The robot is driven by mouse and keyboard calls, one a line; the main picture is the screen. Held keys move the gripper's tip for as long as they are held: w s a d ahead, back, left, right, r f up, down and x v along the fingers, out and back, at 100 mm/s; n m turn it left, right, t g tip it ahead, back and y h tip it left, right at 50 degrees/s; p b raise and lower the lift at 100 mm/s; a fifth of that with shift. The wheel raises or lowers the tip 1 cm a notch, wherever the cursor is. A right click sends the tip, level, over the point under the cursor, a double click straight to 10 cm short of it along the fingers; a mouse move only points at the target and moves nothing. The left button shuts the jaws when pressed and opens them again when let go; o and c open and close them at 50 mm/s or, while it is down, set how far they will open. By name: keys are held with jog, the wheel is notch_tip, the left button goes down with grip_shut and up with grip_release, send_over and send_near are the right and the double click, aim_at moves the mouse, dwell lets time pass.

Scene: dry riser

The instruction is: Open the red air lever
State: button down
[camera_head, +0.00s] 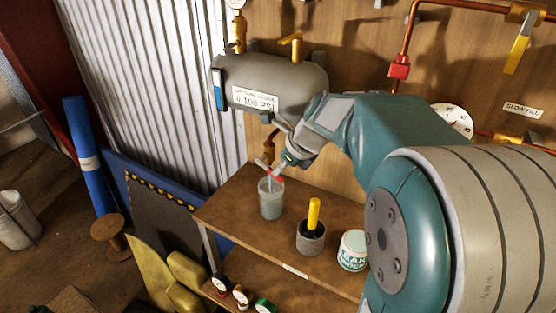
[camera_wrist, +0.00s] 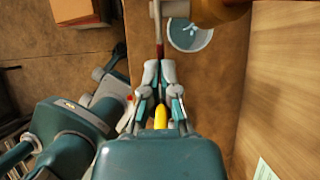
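The red air lever (camera_wrist: 159,48) shows in the wrist view as a thin dark red bar running down from a grey fitting to my fingertips. In the head view a bit of red (camera_head: 277,177) shows at the end of my arm, below the grey tank. My gripper (camera_wrist: 160,70) has its two fingertips close together at the lever's near end, with a narrow gap between them. I cannot tell whether they press on the lever. In the head view my gripper (camera_head: 278,165) is small and partly hides the lever.
The grey tank (camera_head: 270,87) hangs above. Below, a wooden shelf (camera_head: 240,208) holds a grey cup (camera_head: 271,205), a pot with a yellow handle (camera_head: 313,215) and a white tub (camera_head: 353,250). Red pipes and a dial (camera_head: 452,122) are on the wooden wall to the right.

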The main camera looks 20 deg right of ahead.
jog(key=f+t+y, duration=0.1)
jog(key=t+y, duration=0.1)
jog(key=shift+w+f+t, duration=0.1)
jog(key=shift+f+t, duration=0.3)
jog(key=shift+w+a+f, duration=0.2)
jog(key=shift+f, duration=0.25)
jog(key=shift+w+a+f, duration=0.15)
jog(key=shift+f, duration=0.3)
jog(key=shift+x, duration=0.9)
jog(key=shift+f, duration=0.15)
send_near(275, 178)
jog(key=shift+w+f, duration=0.1)
jog(key=shift+f, duration=0.15)
